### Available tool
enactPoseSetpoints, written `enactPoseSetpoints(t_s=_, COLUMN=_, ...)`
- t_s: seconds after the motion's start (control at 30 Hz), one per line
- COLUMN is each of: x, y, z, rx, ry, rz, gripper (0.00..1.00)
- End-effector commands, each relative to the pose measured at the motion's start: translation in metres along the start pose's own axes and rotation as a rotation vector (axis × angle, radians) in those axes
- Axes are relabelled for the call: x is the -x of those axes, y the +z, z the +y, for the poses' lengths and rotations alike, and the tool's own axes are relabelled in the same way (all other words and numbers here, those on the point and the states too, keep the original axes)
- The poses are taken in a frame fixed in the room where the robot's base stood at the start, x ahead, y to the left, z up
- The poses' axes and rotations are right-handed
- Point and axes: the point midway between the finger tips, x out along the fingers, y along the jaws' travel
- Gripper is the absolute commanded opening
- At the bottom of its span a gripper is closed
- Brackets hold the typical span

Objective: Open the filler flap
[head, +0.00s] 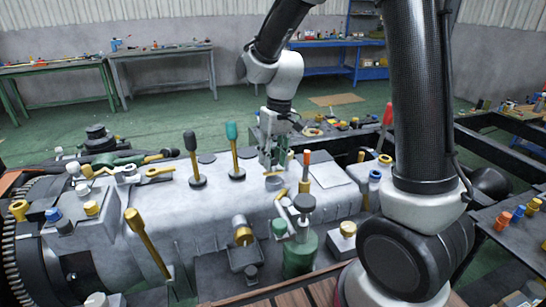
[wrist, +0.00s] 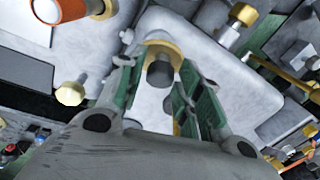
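My gripper (head: 272,160) points down over the grey machine block in the head view. In the wrist view its two green-padded fingers (wrist: 160,75) stand apart with a gap between them. A brass ring with a dark grey round end (wrist: 160,70) shows between and beyond the fingers; I cannot tell whether they touch it. In the head view a small round grey part (head: 274,183) with brass beside it lies just below the gripper; it may be the filler flap, but I cannot tell for sure. The gripper partly hides this area.
A green-knobbed lever (head: 233,150) and a black-knobbed lever (head: 192,158) stand left of the gripper. An orange-topped post (head: 306,170) and a green canister (head: 299,255) stand close on the right and front. A flat pale plate (head: 327,173) lies to the right.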

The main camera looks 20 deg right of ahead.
Motion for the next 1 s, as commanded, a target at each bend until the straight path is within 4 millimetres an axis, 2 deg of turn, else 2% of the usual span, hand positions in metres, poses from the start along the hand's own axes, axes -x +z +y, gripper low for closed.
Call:
enactPoseSetpoints(t_s=0.03, x=0.000, y=0.000, z=0.000, rx=0.000, ry=0.000, rz=0.000, gripper=0.20)
enactPoseSetpoints(t_s=0.13, x=0.000, y=0.000, z=0.000, rx=0.000, ry=0.000, rz=0.000, gripper=0.02)
enactPoseSetpoints(t_s=0.17, x=0.000, y=0.000, z=0.000, rx=0.000, ry=0.000, rz=0.000, gripper=0.00)
enactPoseSetpoints(t_s=0.57, x=0.001, y=-0.004, z=0.001, rx=-0.006, ry=-0.010, rz=-0.045, gripper=0.00)
enactPoseSetpoints(t_s=0.77, x=0.002, y=-0.012, z=0.003, rx=-0.021, ry=-0.037, rz=-0.155, gripper=0.00)
enactPoseSetpoints(t_s=1.0, x=0.002, y=-0.027, z=0.007, rx=-0.045, ry=-0.086, rz=-0.363, gripper=0.00)
